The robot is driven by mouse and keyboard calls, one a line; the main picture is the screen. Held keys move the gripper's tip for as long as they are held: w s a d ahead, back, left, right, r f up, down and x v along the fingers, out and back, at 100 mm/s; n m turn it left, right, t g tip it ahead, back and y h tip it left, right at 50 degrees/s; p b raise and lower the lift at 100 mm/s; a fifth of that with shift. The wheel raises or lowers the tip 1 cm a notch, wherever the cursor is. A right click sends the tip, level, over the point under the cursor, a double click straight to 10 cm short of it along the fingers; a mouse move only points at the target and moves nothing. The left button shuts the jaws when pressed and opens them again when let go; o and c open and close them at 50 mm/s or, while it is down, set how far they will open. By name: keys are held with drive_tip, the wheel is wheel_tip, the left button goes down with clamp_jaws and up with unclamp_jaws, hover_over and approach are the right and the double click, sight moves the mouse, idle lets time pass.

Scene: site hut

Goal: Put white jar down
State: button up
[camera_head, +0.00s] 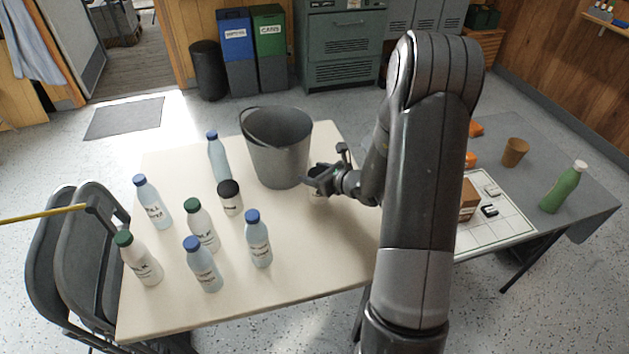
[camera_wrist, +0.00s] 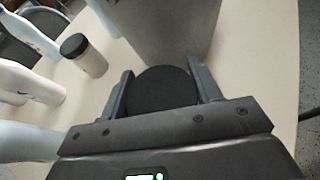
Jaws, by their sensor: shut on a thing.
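The white jar (camera_head: 316,197) is in my gripper (camera_head: 322,183), at the right part of the cream table, just right of the grey bucket. Its dark round lid (camera_wrist: 162,88) fills the space between the two fingers of my gripper (camera_wrist: 163,90) in the wrist view. The fingers are shut on it and hide most of its body. The jar looks upright; I cannot tell whether its base touches the table. A second white jar with a black lid (camera_head: 230,198) stands left of the bucket, also in the wrist view (camera_wrist: 85,55).
The grey bucket (camera_head: 278,150) stands close beside my gripper. Several bottles with blue or green caps (camera_head: 258,240) stand on the left half of the cream table (camera_head: 310,260). The table's front right is clear. A grey table (camera_head: 560,150) with a green bottle (camera_head: 563,188) is at right.

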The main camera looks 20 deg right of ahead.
drive_tip(key=s+d+r, duration=0.6)
drive_tip(key=d+r, duration=0.1)
drive_tip(key=d, duration=0.2)
wheel_tip(320, 180, up, 16)
drive_tip(key=f, duration=0.1)
drive_tip(key=w+a+n+g+y, duration=0.6)
drive_tip(key=w+a+n+g, duration=0.15)
drive_tip(key=w+a, duration=1.3)
wheel_tip(320, 180, down, 15)
drive_tip(key=shift+d+t, duration=0.35)
drive_tip(key=shift+t, duration=0.1)
drive_tip(key=shift+f, duration=0.4)
drive_tip(key=shift+s+f, duration=0.1)
